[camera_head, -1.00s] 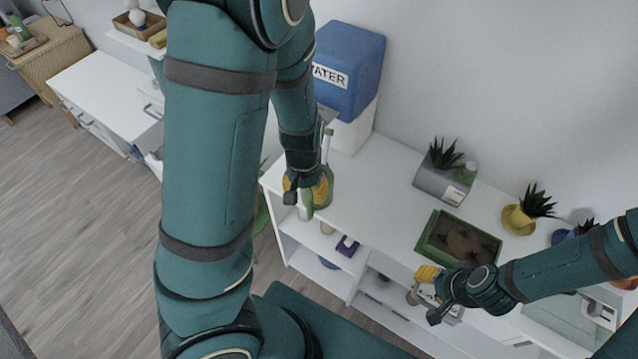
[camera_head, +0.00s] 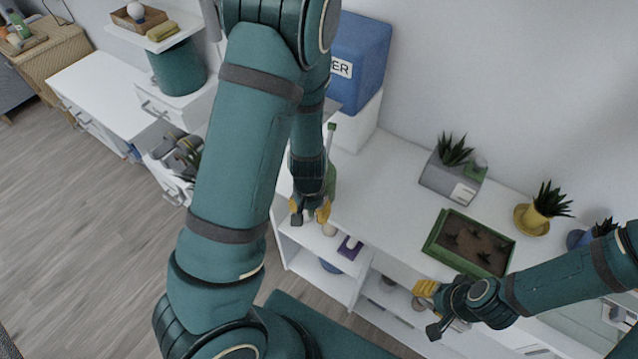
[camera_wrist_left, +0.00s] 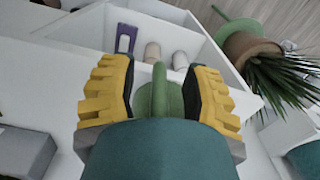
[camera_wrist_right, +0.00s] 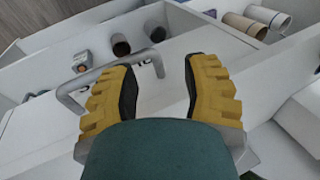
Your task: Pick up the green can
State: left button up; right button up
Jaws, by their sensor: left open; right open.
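The green can (camera_head: 331,176) appears to be a watering can with a thin pale, green-tipped spout. It stands near the front left edge of the white desk top, mostly hidden behind my left arm. My left gripper (camera_head: 310,211) is open at the can. In the left wrist view, a rounded green part of the can (camera_wrist_left: 160,95) lies between the two yellow fingers, with gaps beside it; its lower part is hidden by the gripper. My right gripper (camera_head: 431,308) is open and empty by the desk's front; in its wrist view (camera_wrist_right: 160,70) a grey handle lies near the left finger.
The white shelf desk (camera_head: 385,185) has open compartments below. On top are a grey planter (camera_head: 450,180), a green soil tray (camera_head: 470,243) and a yellow pot (camera_head: 540,212). A blue water box (camera_head: 362,60) stands behind my left arm. The desk's middle is free.

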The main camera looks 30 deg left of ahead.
pick_arm(q)
grip_shut()
dwell(0.3)
